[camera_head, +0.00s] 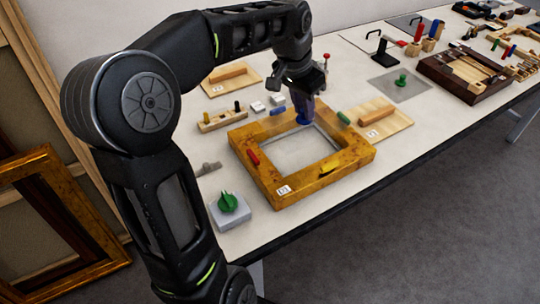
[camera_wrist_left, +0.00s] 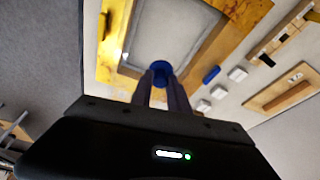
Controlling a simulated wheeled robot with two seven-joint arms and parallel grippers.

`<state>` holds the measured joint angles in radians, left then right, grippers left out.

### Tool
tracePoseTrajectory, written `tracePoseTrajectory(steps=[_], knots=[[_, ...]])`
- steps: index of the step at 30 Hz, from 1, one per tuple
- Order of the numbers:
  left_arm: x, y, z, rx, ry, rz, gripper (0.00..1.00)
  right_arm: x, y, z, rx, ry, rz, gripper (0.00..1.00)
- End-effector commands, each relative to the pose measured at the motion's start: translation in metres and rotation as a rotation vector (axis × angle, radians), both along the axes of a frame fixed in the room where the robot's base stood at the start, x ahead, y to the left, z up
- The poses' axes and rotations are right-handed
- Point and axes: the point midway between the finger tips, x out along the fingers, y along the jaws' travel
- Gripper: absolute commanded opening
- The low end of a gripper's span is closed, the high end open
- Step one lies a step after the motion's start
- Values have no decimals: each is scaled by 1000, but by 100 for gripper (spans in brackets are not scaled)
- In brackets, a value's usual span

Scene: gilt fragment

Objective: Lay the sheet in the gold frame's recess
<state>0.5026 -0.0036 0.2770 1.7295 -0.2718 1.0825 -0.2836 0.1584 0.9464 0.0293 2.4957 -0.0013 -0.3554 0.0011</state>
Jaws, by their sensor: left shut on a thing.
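My left gripper (camera_head: 302,112) points down at the frame's far side, shut on a blue knob (camera_wrist_left: 160,72) at the sheet's edge. The fingers hide part of the knob. My right gripper is not in view.
Red (camera_head: 253,157), yellow (camera_head: 329,169) and green (camera_head: 343,118) pieces sit on or by the frame's rim. A grey block with a green knob (camera_head: 228,203) stands near left. Wooden boards and small white blocks surround the frame; a dark tray (camera_head: 463,75) lies right.

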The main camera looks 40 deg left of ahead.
Motion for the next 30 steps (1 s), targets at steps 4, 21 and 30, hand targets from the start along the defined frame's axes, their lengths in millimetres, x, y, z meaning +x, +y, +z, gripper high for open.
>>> tracePoseTrajectory(steps=[4,21,30], knots=[[-1,0,0,-1,3,0,0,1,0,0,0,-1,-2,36],[-2,0,-47,-3,8,1,0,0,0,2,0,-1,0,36],[0,0,-63,0,3,1,0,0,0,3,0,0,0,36]])
